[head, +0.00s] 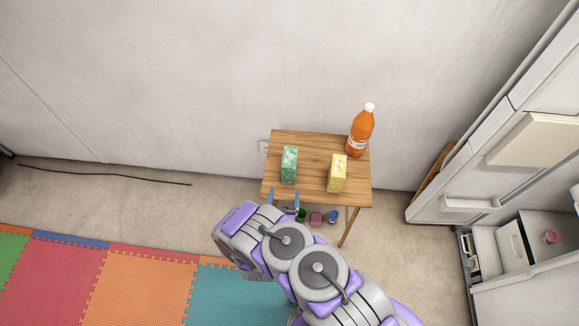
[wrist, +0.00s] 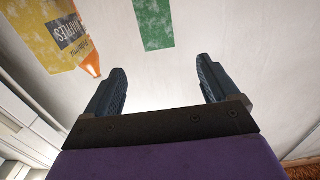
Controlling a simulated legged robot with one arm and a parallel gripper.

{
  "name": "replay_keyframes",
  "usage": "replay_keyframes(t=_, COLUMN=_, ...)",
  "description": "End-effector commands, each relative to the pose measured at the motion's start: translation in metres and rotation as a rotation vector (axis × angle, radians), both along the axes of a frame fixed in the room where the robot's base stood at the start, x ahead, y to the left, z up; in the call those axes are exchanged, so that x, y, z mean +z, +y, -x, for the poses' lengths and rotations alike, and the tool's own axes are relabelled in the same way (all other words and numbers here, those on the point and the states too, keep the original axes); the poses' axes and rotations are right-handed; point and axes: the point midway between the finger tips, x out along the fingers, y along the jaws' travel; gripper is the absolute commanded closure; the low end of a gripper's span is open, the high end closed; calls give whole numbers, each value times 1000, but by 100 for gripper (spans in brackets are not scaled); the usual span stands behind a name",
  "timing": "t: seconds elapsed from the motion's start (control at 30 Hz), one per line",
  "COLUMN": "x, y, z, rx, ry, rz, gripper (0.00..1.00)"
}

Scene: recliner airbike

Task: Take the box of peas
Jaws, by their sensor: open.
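A green box (head: 289,165), which looks like the box of peas, stands on the left part of a small wooden table (head: 312,150). In the wrist view the green box (wrist: 154,22) shows at the top, cut off by the frame edge, beyond the gap between the fingers. My gripper (head: 284,198) is at the table's front edge, in front of the green box and apart from it. Its two dark fingers (wrist: 160,90) are spread with nothing between them.
A yellow box (head: 337,173) stands to the right of the green box. An orange bottle with a white cap (head: 361,130) is at the table's back right. Small items, including a pink one (head: 316,219), lie on the floor below. A wall is behind; a white cabinet (head: 505,165) stands right.

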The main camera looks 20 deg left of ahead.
Motion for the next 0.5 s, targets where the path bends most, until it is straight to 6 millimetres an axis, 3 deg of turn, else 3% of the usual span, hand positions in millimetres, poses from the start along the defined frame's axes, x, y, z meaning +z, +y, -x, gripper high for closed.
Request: replay_keyframes(t=0.5, x=-4, y=26, z=-96, rx=-6, ry=-1, rz=4, gripper=12)
